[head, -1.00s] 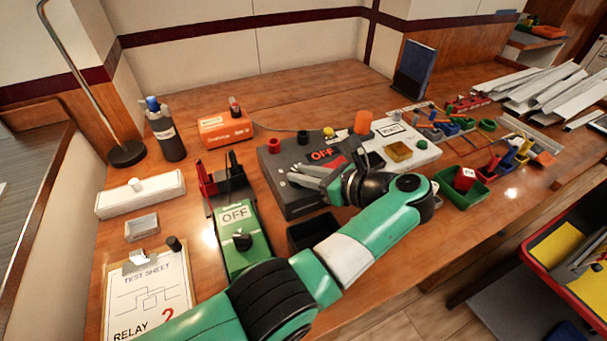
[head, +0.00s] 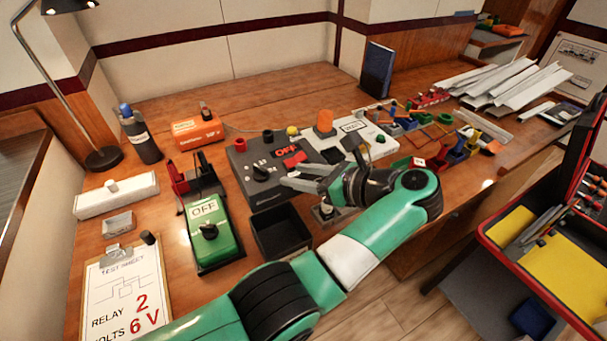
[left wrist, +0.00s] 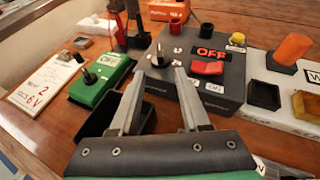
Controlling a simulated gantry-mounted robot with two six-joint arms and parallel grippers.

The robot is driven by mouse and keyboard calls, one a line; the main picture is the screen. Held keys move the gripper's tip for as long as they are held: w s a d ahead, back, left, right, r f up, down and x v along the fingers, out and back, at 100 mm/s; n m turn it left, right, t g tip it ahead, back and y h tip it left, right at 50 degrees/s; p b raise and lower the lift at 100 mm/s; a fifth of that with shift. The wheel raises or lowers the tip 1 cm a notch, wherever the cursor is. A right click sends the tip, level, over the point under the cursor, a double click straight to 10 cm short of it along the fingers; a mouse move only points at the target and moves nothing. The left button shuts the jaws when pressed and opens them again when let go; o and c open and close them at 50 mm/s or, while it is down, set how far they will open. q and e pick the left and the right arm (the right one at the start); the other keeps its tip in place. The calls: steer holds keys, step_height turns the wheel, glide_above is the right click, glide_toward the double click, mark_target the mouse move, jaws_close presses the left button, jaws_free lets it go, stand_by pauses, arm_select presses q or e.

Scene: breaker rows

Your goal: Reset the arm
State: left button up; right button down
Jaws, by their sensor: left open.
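My left arm reaches across the bench, and its gripper (head: 292,181) is open and empty above the front of the dark grey box (head: 243,157). That box carries a black knob, a red switch and a red "OFF" label. In the left wrist view the two fingers of the gripper (left wrist: 160,76) stand apart, with the grey box (left wrist: 232,85) just beyond them. A green box (head: 228,243) marked "OFF" with a black knob sits left of the gripper. My right gripper is not in view.
A black open bin (head: 263,238) stands below the gripper. A clipboard (head: 92,298) reads relay 2, 6 V. A white panel (head: 375,133) with an orange cylinder (head: 324,121), several small coloured bins and an open red toolbox (head: 560,288) lie to the right.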

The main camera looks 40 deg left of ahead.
arm_select(q)
steer(key=shift+d+r, duration=0.15)
steer(key=shift+d, duration=0.1)
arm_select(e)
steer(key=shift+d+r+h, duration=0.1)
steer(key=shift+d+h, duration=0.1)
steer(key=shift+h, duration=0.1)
arm_select(q)
steer(key=shift+a, duration=0.1)
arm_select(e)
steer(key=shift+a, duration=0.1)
arm_select(q)
steer(key=shift+a, duration=0.1)
